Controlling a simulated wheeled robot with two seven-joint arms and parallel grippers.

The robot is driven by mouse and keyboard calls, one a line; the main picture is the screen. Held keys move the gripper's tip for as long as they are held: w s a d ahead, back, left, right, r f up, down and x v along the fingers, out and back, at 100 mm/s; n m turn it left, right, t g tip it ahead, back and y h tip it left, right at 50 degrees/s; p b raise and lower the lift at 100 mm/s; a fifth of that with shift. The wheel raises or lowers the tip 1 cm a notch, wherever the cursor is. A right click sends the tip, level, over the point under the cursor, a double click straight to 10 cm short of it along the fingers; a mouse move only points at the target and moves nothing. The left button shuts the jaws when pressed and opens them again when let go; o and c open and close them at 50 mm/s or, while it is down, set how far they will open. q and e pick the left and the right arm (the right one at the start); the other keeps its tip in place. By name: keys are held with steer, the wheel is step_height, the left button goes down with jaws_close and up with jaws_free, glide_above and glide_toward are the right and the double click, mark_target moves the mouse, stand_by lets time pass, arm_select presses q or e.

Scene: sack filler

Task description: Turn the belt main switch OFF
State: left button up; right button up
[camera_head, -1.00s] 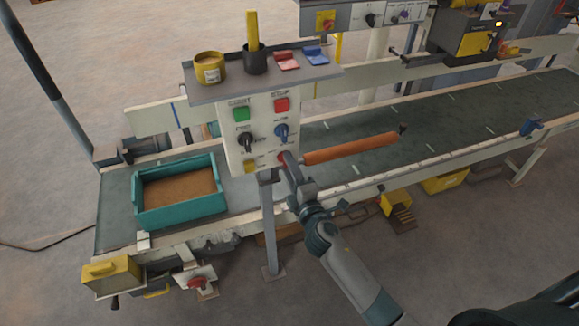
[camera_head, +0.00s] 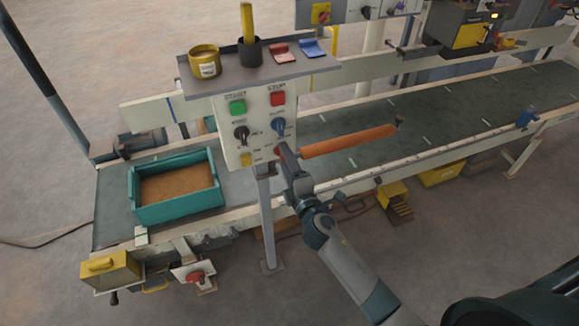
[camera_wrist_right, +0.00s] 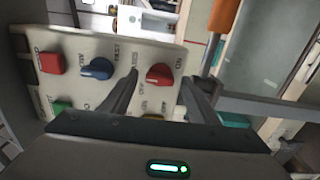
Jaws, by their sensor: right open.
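A white control panel (camera_head: 262,112) stands on a post by the belt. At its lower right is a red rotary knob (camera_wrist_right: 159,74) with ON and OFF lettering beside it in the right wrist view; I take it as the belt main switch. In the head view my right gripper (camera_head: 287,160) reaches it from below and partly hides it. In the right wrist view the right gripper (camera_wrist_right: 160,84) is open, one finger on each side of the knob. Contact cannot be told. My left gripper is out of view.
The panel also has a green button (camera_head: 238,107), a red button (camera_head: 278,98), a black knob (camera_head: 241,132), a blue knob (camera_head: 278,125) and a yellow control (camera_head: 246,159). An orange cylinder (camera_head: 348,141) sticks out to the right. A teal tray (camera_head: 178,211) sits on the belt.

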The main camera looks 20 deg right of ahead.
steer(key=shift+s, duration=0.1)
steer(key=s+b, duration=0.4)
steer(key=s, duration=1.3)
steer(key=shift+d+b, duration=0.25)
steer(key=shift+b, duration=0.05)
steer(key=shift+s, duration=0.1)
steer(key=s+d+f+m+g, duration=0.1)
steer(key=s+f+m+g, duration=0.15)
steer(key=f, duration=1.25)
steer(key=s+d+f+m+g, duration=0.15)
steer(key=f+g, duration=0.25)
steer(key=f, duration=1.1)
steer(key=s+d+f+m+g, duration=0.1)
steer(key=s+f+m+g, duration=0.15)
steer(key=s+f, duration=0.5)
steer(key=s+f+m+g, duration=0.25)
steer(key=s+f, duration=0.25)
steer(key=f, duration=0.5)
steer(key=s+f+m+g, duration=0.1)
steer(key=s+f, duration=0.3)
steer(key=s, duration=0.4)
steer(key=s+d+f+m+g, duration=0.1)
steer(key=s+f+m+g, duration=0.1)
steer(key=s+f, duration=0.3)
steer(key=s+d+f+m+g, duration=0.1)
steer(key=s+f+m, duration=0.3)
steer(key=s, duration=0.8)
steer(key=shift+d+f+g+h, duration=0.2)
steer(key=shift+f+g+h, duration=0.15)
steer(key=shift+g, duration=0.4)
